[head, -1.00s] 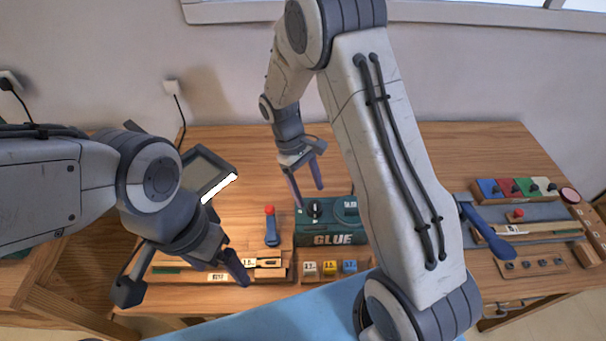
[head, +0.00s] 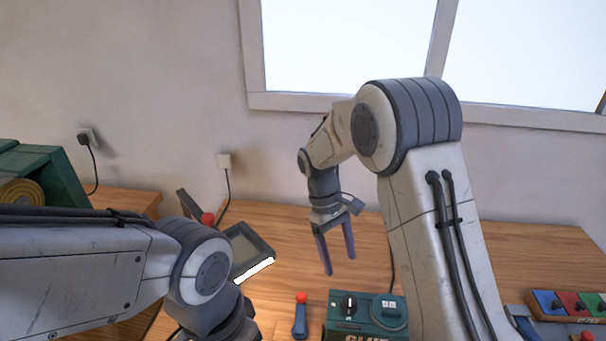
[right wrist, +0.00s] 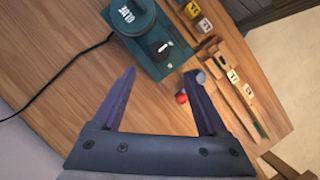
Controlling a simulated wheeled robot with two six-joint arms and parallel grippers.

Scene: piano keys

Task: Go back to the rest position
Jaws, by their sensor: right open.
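My right gripper (head: 338,266) hangs in the air over the back of the wooden table, pointing down, its two purple fingers apart and nothing between them. In the right wrist view the open fingers (right wrist: 158,77) frame bare tabletop, with the green GLUE box (right wrist: 148,38) just beyond them. In the head view that box (head: 365,316) stands below and right of the fingertips, apart from them. My left arm comes in from the left; its wrist reaches the bottom edge and its fingers are out of the picture.
A red-topped blue handle (head: 301,318) stands left of the GLUE box. A dark tilted panel (head: 247,249) is near my left wrist. Coloured blocks (head: 567,304) sit at the right. A window (head: 345,50) is in the wall behind. Bare wood (head: 290,235) lies around my right gripper.

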